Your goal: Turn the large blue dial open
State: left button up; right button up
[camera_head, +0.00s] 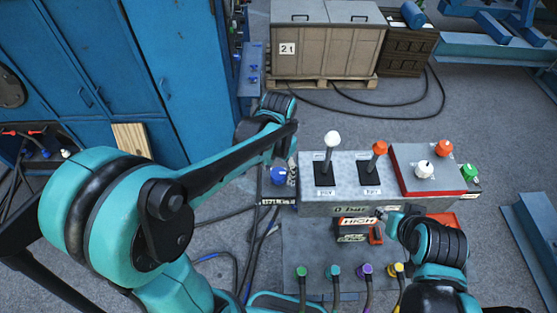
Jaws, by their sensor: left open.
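The blue dial (279,175) sits at the left end of the grey control panel (345,208). My left arm reaches in from the left, and its dark gripper (286,150) points down just above the dial. The left gripper is open and small in view; I cannot tell whether its fingers touch the dial. The forearm and wrist partly hide the gripper. My right gripper (384,214) is low in front of the panel, near its front face, and its finger state is unclear.
The panel carries a white-knobbed lever (332,138), an orange-knobbed lever (379,148), a red-edged box (428,170) and a green dial (469,172). Several coloured cable plugs stand below. Blue cabinets (100,75) and a wooden crate (322,45) stand behind. Open floor lies right.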

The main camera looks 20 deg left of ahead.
aim_at(278, 173)
pick_arm(q)
notch_tip(278, 173, up, 11)
dwell(0.3)
dwell(0.5)
